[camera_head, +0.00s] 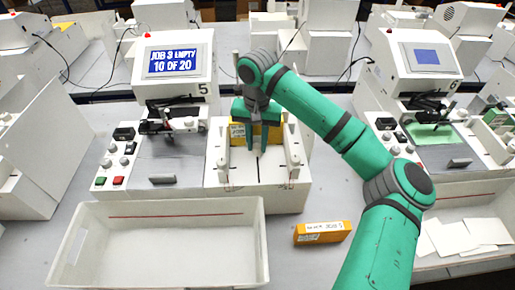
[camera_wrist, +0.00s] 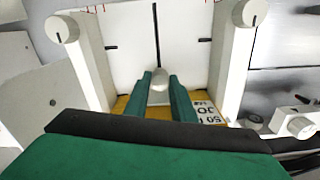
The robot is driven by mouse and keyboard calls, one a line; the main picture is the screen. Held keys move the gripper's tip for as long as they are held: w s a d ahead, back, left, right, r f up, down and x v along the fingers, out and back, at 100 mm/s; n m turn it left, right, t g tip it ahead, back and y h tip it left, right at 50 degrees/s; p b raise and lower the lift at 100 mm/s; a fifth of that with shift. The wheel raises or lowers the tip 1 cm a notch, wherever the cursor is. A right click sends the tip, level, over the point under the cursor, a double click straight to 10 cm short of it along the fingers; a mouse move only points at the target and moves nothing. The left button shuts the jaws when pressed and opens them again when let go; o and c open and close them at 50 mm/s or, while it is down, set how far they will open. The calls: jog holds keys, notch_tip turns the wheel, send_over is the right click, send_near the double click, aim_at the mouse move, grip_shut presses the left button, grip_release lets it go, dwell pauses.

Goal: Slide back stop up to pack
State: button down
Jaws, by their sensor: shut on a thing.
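The yellow pack (camera_head: 238,132) sits at the far end of the white feed tray (camera_head: 232,178), behind my fingers. In the wrist view the pack (camera_wrist: 207,112) shows a white printed label, and my fingers and palm hide much of it. The back stop's pale rounded knob (camera_wrist: 158,82) stands at the end of the dark slot, close to the pack's edge. I cannot tell whether the stop touches the pack. My gripper (camera_head: 257,151) points down into the tray; in the wrist view it (camera_wrist: 161,78) is shut on the knob, a finger on each side.
White side guides (camera_wrist: 84,65) with knobs flank the tray. An empty white bin (camera_head: 160,212) stands in front, and an orange-yellow box (camera_head: 322,232) lies to its right. The plotter screen (camera_head: 173,61) reads "JOB 3 EMPTY 10 OF 20". Another plotter (camera_head: 425,62) stands at right.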

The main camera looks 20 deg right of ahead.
aim_at(257, 143)
jog(key=shift+w+d, duration=0.15)
jog(key=shift+w, duration=0.25)
jog(key=c, duration=1.5)
grip_release()
notch_tip(257, 143, up, 11)
jog(key=shift+f, duration=0.1)
